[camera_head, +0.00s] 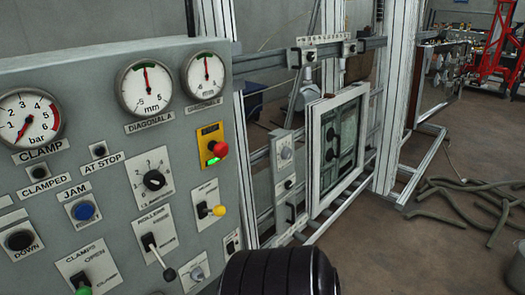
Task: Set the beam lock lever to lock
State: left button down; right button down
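A grey control panel (95,90) fills the left of the head view. No label that clearly reads "beam lock" can be made out. A small lever with a yellow knob (218,210) sits on a white plate at the panel's lower right, its label too small to read. A lever with a green knob (83,290) is at the bottom edge, by the "clamps" plate. Neither of my grippers is in view.
A red emergency button (220,149) on a yellow plate sits above the yellow-knob lever. A dark ribbed cylinder (280,273) fills the bottom centre, close to the camera. A white frame (338,150) stands behind the panel. Hoses (470,195) lie on the floor at right.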

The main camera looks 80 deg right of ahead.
aim_at(218, 211)
jog(key=z, duration=2.15)
jog(key=i+j+z, duration=0.15)
jog(key=i+j, duration=0.05)
jog(key=i, duration=0.05)
